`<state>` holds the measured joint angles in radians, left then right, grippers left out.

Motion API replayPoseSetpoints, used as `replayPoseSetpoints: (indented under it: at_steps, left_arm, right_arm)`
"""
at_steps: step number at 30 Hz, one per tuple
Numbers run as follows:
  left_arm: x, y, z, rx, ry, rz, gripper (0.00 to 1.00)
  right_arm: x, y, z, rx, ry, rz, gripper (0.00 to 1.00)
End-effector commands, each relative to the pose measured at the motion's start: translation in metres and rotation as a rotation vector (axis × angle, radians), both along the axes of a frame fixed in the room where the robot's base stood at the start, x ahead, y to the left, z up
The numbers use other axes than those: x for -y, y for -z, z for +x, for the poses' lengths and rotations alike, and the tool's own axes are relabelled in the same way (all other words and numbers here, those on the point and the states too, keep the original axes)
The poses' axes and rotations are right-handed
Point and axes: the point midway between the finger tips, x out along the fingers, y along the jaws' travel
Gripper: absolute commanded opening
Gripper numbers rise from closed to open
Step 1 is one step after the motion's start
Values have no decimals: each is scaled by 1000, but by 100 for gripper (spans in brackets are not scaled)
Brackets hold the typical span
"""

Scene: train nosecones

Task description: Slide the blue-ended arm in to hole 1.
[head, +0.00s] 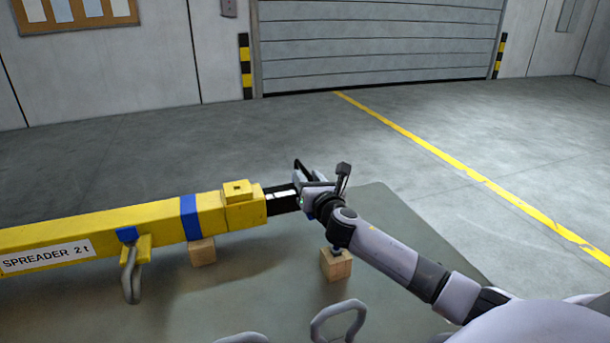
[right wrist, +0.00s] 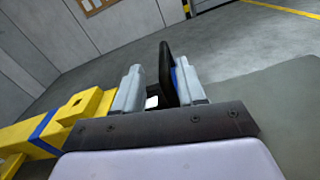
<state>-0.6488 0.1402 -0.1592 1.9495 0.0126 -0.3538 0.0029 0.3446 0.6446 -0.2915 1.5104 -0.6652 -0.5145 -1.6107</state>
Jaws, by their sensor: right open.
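The yellow spreader beam (head: 100,232), labelled "SPREADER 2 t" and wrapped by a blue band, comes in from the left; its end also shows in the right wrist view (right wrist: 45,130). A dark arm (head: 283,198) with a white mark sticks out of its right end. My right gripper (head: 304,182) is open at the arm's outer end. In the right wrist view a black plate (right wrist: 166,75) with a little blue behind it stands between the two grey fingers (right wrist: 158,88); contact is unclear. No numbered hole can be made out. My left gripper is not in view.
Wooden blocks stand under the beam (head: 202,252) and below my right wrist (head: 336,264). A grey shackle (head: 132,272) hangs from the beam; another grey loop (head: 338,318) is at the front. The table top (head: 400,215) is bare at its far right corner.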

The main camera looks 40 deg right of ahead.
Motion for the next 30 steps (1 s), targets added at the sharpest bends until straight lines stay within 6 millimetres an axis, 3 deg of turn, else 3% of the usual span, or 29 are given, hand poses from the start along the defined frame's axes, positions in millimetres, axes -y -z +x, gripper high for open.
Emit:
replayPoseSetpoints:
  at_steps: [6,12,30]
  left_arm:
    - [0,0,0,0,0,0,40]
    - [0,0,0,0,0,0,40]
    - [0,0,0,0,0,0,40]
  right_arm:
    - [-9,1,-27,0,-3,1,40]
    - [-14,1,-41,0,-3,1,40]
    - [-15,0,-44,1,-3,2,40]
